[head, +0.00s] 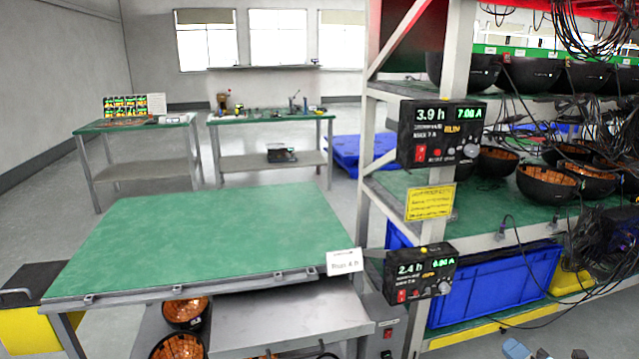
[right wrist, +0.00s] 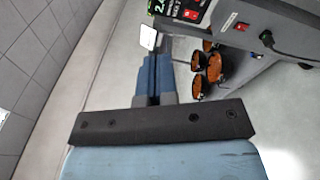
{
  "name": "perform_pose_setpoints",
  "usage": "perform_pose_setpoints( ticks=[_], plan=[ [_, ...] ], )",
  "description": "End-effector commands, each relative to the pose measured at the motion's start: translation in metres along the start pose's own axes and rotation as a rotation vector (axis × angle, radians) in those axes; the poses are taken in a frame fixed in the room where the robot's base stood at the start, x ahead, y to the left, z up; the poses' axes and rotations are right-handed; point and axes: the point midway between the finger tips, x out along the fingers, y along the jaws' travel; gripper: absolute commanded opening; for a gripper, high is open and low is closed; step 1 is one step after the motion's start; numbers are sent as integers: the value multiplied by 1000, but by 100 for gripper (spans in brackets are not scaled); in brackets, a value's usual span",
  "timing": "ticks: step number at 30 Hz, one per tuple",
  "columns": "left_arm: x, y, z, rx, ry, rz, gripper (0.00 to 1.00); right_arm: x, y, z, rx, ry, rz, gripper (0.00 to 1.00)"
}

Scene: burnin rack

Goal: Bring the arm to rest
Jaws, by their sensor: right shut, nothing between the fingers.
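My right gripper (right wrist: 153,62) is shut and empty in the right wrist view, its two blue-grey fingers lying side by side. In the head view only a small part of what looks like the same gripper (head: 525,351) shows at the bottom edge, right of the middle, in front of the rack's lower shelf. In the right wrist view the fingers point toward a white label card and the copper-coloured bowls, with a gap of floor around them. My left gripper is in neither view.
A green-topped table (head: 210,240) stands in front, bare on top. The rack (head: 455,90) on the right carries black bowls, loose cables and two control boxes (head: 440,133). A blue bin (head: 495,290) sits low in it. Copper-lined bowls (head: 185,312) lie under the table.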

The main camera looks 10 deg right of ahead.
Motion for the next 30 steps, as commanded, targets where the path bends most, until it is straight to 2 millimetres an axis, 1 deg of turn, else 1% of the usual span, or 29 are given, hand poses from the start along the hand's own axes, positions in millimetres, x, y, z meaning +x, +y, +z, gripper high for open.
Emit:
perform_pose_setpoints(
  ticks=[1,3,8,9,14,15,21,25,27,30],
  plan=[
    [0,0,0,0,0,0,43,1,4,11,-36,16,-3,0],
    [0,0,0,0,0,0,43,-8,1,-25,149,10,-48,0],
    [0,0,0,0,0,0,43,-30,-2,-84,519,-13,-168,0],
    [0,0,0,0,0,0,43,-37,-3,-99,607,-20,-204,0],
    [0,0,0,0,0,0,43,-68,-3,-159,942,-52,-361,0],
    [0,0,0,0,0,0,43,-77,-2,-173,1020,-61,-402,0],
    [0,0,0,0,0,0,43,-122,6,-239,1355,-120,-622,0],
    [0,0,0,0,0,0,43,-152,17,-276,1535,-165,-768,0],
    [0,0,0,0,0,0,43,-143,20,-283,1580,-180,-732,0],
    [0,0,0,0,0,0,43,-138,26,-294,1643,-196,-708,0]
  ],
)
